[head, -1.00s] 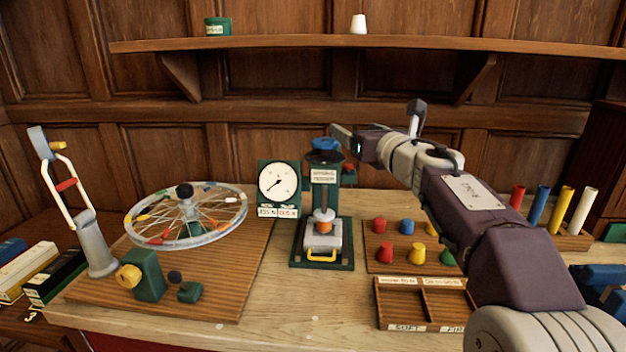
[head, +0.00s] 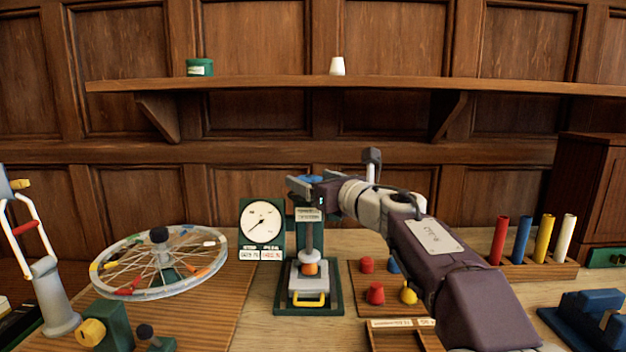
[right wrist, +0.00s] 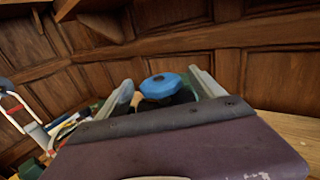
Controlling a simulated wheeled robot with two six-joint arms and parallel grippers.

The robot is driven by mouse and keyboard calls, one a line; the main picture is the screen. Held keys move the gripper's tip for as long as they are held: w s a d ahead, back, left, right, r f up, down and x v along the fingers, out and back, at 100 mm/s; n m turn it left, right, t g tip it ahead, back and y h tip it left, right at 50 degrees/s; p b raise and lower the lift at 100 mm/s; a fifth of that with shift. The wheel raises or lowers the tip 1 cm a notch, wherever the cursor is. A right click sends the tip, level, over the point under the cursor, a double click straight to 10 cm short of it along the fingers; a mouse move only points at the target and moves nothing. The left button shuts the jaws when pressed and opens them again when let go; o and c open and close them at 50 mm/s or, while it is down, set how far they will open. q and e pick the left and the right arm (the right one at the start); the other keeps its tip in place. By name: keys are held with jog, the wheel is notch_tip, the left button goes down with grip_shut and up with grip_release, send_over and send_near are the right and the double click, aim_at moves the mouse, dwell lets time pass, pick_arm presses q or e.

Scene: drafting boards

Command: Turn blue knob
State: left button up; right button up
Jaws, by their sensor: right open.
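The blue knob (head: 309,179) sits on top of the green press stand (head: 330,299), which has an orange plunger over a grey block. In the right wrist view the blue faceted knob (right wrist: 162,85) shows between the two fingers. My right gripper (head: 300,184) is open at the top of the stand, with its fingers on either side of the knob. It also shows in the right wrist view (right wrist: 160,88). I cannot tell whether the fingers touch the knob. In the head view the gripper partly hides the knob. My left gripper is out of view.
A dial gauge (head: 262,222) stands just left of the press. A spoked wheel (head: 160,262) is further left. Red, blue and yellow pegs (head: 376,293) sit on a board to the right, partly behind my arm. A shelf (head: 340,84) runs above.

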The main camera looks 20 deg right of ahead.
jog(key=c, duration=1.4)
jog(key=shift+o, duration=0.2)
jog(key=shift+a+h, duration=0.1)
jog(key=shift+h, duration=0.2)
